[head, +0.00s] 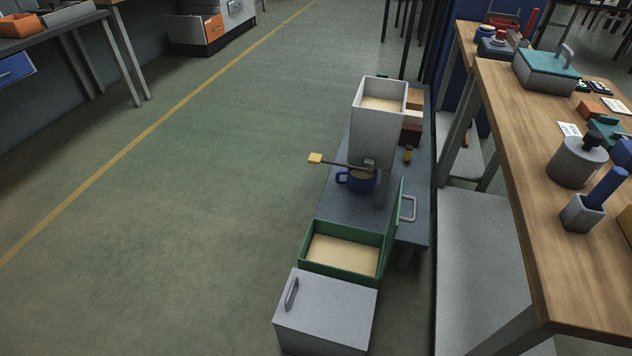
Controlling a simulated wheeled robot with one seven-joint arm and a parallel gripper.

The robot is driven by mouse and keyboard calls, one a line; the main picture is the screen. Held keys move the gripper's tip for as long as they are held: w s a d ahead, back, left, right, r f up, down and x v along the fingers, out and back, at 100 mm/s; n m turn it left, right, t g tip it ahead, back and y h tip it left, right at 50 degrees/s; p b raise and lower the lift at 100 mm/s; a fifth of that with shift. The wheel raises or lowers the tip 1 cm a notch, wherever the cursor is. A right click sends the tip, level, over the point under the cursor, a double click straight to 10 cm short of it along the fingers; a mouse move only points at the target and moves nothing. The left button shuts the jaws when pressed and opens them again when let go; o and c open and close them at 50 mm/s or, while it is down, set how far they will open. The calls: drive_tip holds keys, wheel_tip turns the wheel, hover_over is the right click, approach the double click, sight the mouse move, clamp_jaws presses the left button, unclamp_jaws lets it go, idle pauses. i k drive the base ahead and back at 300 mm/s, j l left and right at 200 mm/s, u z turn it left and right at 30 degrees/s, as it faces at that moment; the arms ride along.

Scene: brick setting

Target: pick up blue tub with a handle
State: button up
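The blue tub (358,184) is small and round, like a mug, with its loop handle on the left side. It stands on a low grey bench (335,206), under a pale hopper (372,130). A metal lever with a yellow end (316,158) passes over the tub, and the hopper's spout hides part of its rim. What is inside the tub cannot be made out. My gripper is not in view.
A green open box (304,262) with tan contents and a grey handled box (325,308) stand in front of the tub. A metal handle (408,208) is to its right. A wooden table (535,230) with several items stands further right. The floor left is clear.

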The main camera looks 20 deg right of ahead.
sight(358, 182)
drive_tip(key=i+j+u, duration=0.5)
drive_tip(key=j, duration=0.15)
drive_tip(key=i+j+u, duration=0.8)
drive_tip(key=i+u, duration=0.2)
drive_tip(key=i+j, duration=0.1)
drive_tip(key=i, duration=0.65)
drive_tip(key=i+j, duration=0.1)
drive_tip(key=i, duration=0.65)
drive_tip(key=i+l+z, duration=0.1)
drive_tip(key=i+z, duration=0.15)
drive_tip(key=z, duration=0.25)
drive_tip(key=i+z, duration=0.3)
drive_tip(key=z, duration=0.15)
drive_tip(key=i+j+z, duration=0.1)
drive_tip(key=i+z, duration=0.15)
drive_tip(key=z, duration=0.25)
drive_tip(key=i+l+z, duration=0.1)
drive_tip(key=z, duration=0.35)
drive_tip(key=i+z, duration=0.4)
drive_tip(key=z, duration=0.45)
drive_tip(key=i+j+z, duration=0.15)
drive_tip(key=z, duration=0.25)
drive_tip(key=i+j+z, duration=0.2)
drive_tip(key=z, duration=0.25)
drive_tip(key=i+j+z, duration=0.9)
drive_tip(key=j, duration=0.3)
